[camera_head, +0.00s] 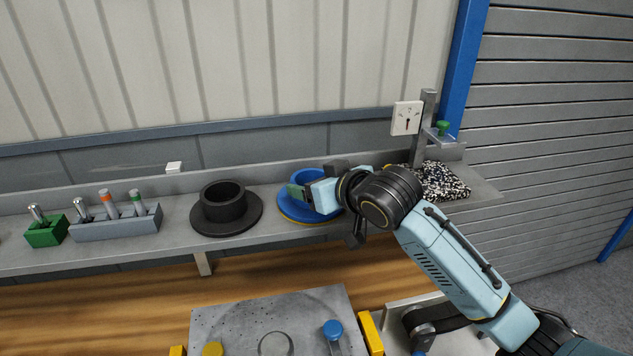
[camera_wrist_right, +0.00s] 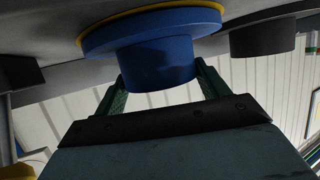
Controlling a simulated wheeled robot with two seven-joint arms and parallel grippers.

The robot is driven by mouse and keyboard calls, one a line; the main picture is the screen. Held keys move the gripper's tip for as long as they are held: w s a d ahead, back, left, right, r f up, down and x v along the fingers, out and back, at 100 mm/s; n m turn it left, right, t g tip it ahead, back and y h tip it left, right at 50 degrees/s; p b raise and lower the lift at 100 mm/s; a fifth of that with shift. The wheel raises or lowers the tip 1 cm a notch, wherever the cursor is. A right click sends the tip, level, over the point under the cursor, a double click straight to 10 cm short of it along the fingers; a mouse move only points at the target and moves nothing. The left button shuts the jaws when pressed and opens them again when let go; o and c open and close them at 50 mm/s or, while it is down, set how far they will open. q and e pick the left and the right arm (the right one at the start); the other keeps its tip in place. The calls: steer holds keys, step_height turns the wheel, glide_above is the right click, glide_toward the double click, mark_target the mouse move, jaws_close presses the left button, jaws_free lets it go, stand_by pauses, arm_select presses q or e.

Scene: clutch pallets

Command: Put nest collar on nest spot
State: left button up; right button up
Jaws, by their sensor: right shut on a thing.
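A blue flanged collar (camera_head: 303,212) is at the shelf behind the bench, with a thin yellow edge under its flange. I cannot tell whether that edge is part of it or a marked spot. A black flanged collar (camera_head: 224,206) stands upright to its left. My right gripper (camera_head: 308,192) is shut on the blue collar's hub. In the right wrist view the green fingers (camera_wrist_right: 160,78) lie on either side of the blue hub (camera_wrist_right: 158,62). The far side of the collar is partly hidden by my gripper. My left gripper is not in view.
A grey holder (camera_head: 117,224) with several pins and a green block (camera_head: 46,234) are at the shelf's left. A dial gauge stand (camera_head: 427,120) and a speckled pad (camera_head: 440,182) are at its right. A grey plate (camera_head: 235,318) lies on the wooden bench below.

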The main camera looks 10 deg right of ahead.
steer(key=o, duration=1.1)
steer(key=shift+f, duration=0.1)
steer(key=shift+o, duration=0.2)
steer(key=shift+s+r, duration=0.1)
steer(key=shift+r, duration=0.1)
steer(key=v, duration=1.2)
steer(key=shift+b, duration=0.3)
steer(key=shift+f, duration=0.1)
